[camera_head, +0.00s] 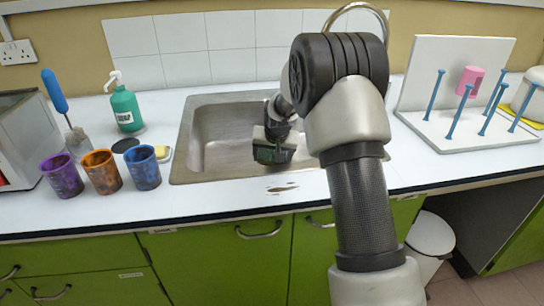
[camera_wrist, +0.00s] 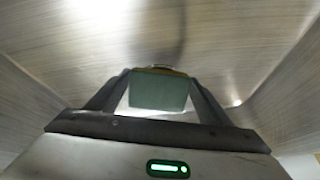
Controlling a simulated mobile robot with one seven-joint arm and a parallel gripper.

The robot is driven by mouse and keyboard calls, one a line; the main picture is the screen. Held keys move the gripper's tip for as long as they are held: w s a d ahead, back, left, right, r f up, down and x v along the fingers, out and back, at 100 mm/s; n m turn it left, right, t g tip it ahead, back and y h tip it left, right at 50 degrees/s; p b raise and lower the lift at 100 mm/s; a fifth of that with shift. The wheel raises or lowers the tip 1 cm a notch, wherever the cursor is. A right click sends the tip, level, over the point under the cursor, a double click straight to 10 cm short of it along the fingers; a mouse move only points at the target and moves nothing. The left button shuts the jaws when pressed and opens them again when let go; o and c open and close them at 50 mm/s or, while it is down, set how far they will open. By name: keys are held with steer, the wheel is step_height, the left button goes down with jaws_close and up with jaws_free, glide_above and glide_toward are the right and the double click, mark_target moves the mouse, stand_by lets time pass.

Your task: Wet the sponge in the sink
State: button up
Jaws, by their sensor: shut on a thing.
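My gripper (camera_head: 277,133) reaches down into the metal sink (camera_head: 222,122), over its basin. It is shut on the sponge, a greenish block with a yellowish far edge, which sits between the two fingers in the wrist view (camera_wrist: 158,94). My gripper also shows there (camera_wrist: 160,76). In the head view the held block is dark and mostly covered by the gripper. The chrome tap (camera_head: 356,7) arches behind my arm; its outlet is hidden. No water stream is visible in either view.
Purple (camera_head: 62,176), orange (camera_head: 101,171) and blue (camera_head: 143,167) stained cups stand left of the sink. A small yellow-and-white item (camera_head: 163,154) lies beside the blue cup. A green soap bottle (camera_head: 126,108) stands behind. A white peg rack (camera_head: 468,130) stands at right.

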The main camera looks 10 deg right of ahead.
mark_target(272, 159)
steer(key=shift+r, duration=0.1)
step_height(272, 159, up, 19)
steer(key=p, duration=1.2)
stand_by(0.6)
stand_by(2.0)
step_height(272, 159, up, 4)
steer(key=p, duration=0.2)
steer(key=shift+p, duration=0.3)
steer(key=s+f+n+y, duration=0.1)
steer(key=s+n+y, duration=0.15)
steer(key=s, duration=2.05)
step_height(272, 159, up, 9)
steer(key=w+p, duration=0.2)
steer(key=p, duration=1.1)
steer(key=shift+w+d+n+h, duration=0.2)
steer(key=shift+d+n+h, duration=0.05)
steer(key=shift+n+h, duration=0.2)
